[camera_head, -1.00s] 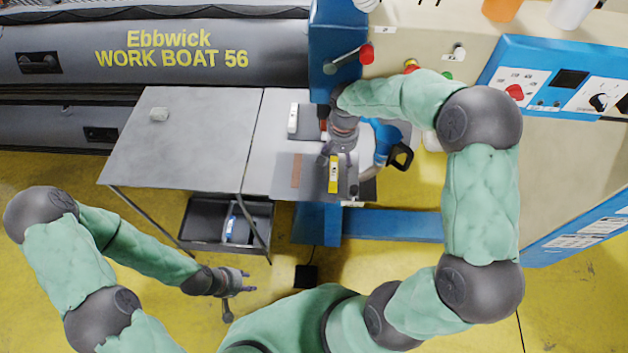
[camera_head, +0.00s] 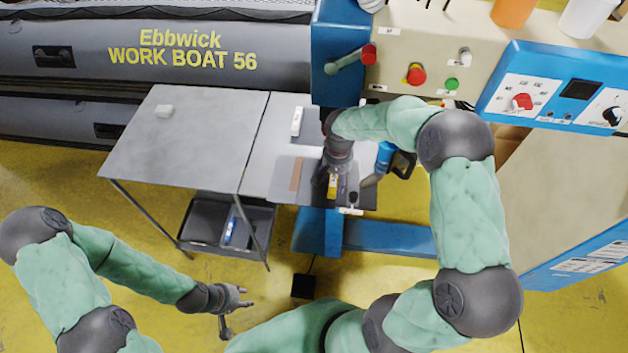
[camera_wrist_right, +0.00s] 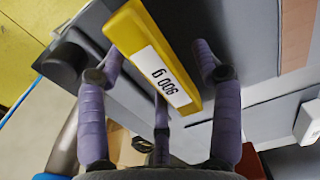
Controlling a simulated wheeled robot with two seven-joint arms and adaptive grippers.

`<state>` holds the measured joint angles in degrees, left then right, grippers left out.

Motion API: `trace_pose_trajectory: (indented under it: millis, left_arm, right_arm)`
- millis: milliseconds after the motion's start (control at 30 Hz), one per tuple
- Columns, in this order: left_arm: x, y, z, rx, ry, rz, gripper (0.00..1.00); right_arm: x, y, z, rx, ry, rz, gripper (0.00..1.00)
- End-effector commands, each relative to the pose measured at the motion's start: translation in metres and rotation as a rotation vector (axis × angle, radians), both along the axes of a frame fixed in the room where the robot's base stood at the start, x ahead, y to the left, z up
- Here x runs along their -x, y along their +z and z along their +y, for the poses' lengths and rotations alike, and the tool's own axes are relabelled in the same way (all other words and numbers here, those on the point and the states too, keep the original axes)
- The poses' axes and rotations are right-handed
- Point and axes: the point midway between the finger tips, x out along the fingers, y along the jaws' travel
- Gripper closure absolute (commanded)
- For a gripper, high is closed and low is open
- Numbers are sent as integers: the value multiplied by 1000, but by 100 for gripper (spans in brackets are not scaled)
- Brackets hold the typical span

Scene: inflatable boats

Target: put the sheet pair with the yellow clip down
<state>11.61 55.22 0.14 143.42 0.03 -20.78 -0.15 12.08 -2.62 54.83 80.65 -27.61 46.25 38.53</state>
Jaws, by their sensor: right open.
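The sheet pair (camera_head: 284,173) is dark grey with a brown strip (camera_head: 296,174) and appears to lie on the right part of the table. The yellow clip (camera_head: 332,188) is at its right side, partly hidden by my right gripper. In the right wrist view the yellow clip (camera_wrist_right: 150,55) is a bar with a white label, between the spread fingers. My right gripper (camera_head: 333,186) is open above the clip; whether a finger touches it I cannot tell. My left gripper (camera_head: 243,297) is open and empty, low in front of the table.
The grey table (camera_head: 185,140) has a small pale block (camera_head: 164,111) and a clear left half. A blue-fronted control panel (camera_head: 540,95) is at the right.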

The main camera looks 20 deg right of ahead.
Motion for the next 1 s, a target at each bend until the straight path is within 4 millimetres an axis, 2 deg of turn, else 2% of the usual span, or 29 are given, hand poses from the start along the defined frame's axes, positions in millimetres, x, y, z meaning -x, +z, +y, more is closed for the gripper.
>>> trace_pose_trajectory:
  millis: [167, 267, 400, 433, 767, 1000]
  left_arm:
    - [0, 0, 0, 0, 0, 0, 60]
    - [0, 0, 0, 0, 0, 0, 60]
    - [0, 0, 0, 0, 0, 0, 60]
    - [0, 0, 0, 0, 0, 0, 60]
    - [0, 1, 0, 0, 0, 0, 60]
    - [0, 6, 0, 0, 0, 0, 60]
  right_arm:
    - [0, 0, 0, 1, 0, -1, 34]
    - [0, 0, 0, 1, 0, -1, 57]
    - [0, 0, 0, 0, 0, 0, 96]
    - [0, 0, 0, 0, 0, 0, 99]
    - [1, 1, 0, 0, 0, 2, 99]
    - [0, 20, 0, 1, 0, 0, 99]
